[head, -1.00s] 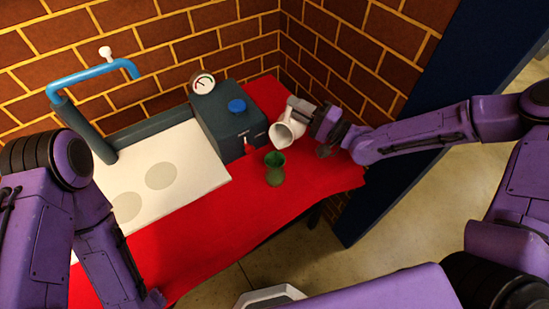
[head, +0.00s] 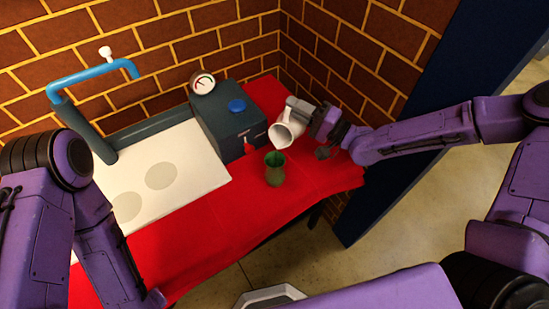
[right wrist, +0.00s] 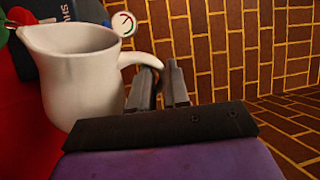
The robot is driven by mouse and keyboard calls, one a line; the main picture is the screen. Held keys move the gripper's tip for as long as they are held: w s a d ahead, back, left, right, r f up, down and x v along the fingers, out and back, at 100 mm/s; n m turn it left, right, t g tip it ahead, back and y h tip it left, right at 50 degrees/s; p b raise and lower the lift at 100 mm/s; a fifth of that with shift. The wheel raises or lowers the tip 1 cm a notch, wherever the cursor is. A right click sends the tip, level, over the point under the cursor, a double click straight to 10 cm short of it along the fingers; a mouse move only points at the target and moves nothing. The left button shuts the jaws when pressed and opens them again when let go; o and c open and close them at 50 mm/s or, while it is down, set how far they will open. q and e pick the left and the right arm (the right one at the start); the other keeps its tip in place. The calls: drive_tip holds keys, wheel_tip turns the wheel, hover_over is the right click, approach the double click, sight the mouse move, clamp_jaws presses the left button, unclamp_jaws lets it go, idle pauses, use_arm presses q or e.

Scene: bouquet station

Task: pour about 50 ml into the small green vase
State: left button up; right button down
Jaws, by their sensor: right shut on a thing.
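The small green vase (head: 275,169) stands upright on the red cloth. A white pitcher (head: 287,129) is held just above and to the right of the vase in the head view, tilted with its mouth toward the vase. My right gripper (head: 311,118) is shut on the pitcher's handle. In the right wrist view, the white pitcher (right wrist: 82,75) shows its spout at upper left and its handle between my right gripper's fingers (right wrist: 158,82). No stream of liquid can be made out. My left arm is at the left of the head view; its gripper is not clearly seen.
The red cloth (head: 200,235) in front is clear.

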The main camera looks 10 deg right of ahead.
drive_tip(key=w+f+m, duration=0.1)
drive_tip(key=m, duration=0.1)
drive_tip(key=w+d+f+m, duration=0.1)
drive_tip(key=w+d+f+m+h, duration=0.1)
drive_tip(key=m, duration=0.1)
drive_tip(key=shift+d+f+m+t, duration=0.2)
drive_tip(key=shift+f+m+t, duration=0.1)
drive_tip(key=shift+f, duration=0.05)
drive_tip(key=shift+w+d+f+m+b, duration=0.3)
drive_tip(key=shift+f+m, duration=0.2)
drive_tip(key=shift+m, duration=0.2)
idle(0.8)
